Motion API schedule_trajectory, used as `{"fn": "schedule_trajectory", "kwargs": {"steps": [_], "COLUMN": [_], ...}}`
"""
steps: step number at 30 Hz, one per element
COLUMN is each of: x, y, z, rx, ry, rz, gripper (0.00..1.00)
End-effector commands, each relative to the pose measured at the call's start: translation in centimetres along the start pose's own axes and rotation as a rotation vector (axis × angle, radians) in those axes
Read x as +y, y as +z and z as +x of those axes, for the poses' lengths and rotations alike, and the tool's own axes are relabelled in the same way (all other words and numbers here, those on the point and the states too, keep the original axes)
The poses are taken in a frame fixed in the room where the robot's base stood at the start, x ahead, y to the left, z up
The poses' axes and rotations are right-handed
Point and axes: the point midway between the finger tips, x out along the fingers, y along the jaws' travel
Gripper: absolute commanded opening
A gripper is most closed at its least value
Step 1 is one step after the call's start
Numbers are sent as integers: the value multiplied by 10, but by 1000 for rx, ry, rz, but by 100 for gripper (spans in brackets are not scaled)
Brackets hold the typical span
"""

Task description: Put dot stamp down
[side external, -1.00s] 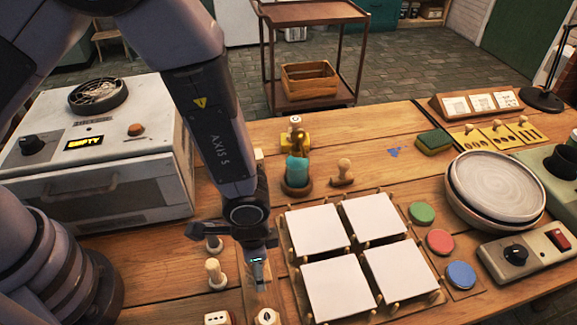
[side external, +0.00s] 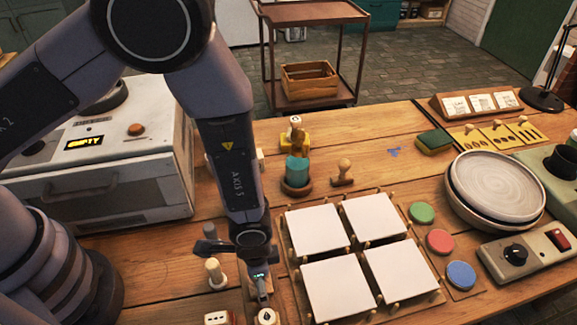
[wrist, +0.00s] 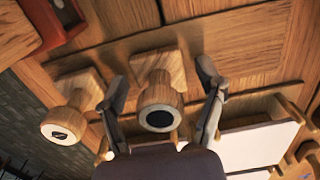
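A wooden stamp with a dark round dot on its handle end (wrist: 160,116) stands upright on a wooden base in the wrist view, and I take it for the dot stamp. My gripper (wrist: 162,82) has one finger on each side of it, with a visible gap on both sides. In the side view my gripper (side external: 262,287) points down just left of the tile rack and hides this stamp. A second stamp with a dark mark on a pale cap (wrist: 64,132) stands beside it, also seen in the side view (side external: 267,317).
White tiles (side external: 337,291) sit in a pegged rack right of my gripper. A pale round-topped wooden piece (side external: 216,273) stands to its left. Green (side external: 422,213), red (side external: 440,242) and blue (side external: 461,275) pads lie farther right, near stacked plates (side external: 455,200).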

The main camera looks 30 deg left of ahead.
Motion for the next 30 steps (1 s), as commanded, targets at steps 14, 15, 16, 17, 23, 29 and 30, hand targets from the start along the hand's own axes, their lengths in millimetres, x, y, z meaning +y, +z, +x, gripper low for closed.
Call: {"fn": "schedule_trajectory", "kwargs": {"steps": [14, 15, 16, 17, 23, 29, 30], "x": [0, 0, 0, 0, 0, 0, 0], "y": [-1, -1, -1, -1, -1, -1, 0], "z": [-20, -27, -34, -41, -86, -115, -118], "rx": [3, 5, 4, 6, 6, 3, 2], "ry": [0, 0, 0, 0, 0, -1, -1], "rz": [0, 0, 0, -1, 0, 0, -1], "gripper": [73, 73, 73, 73, 73, 73, 73]}}
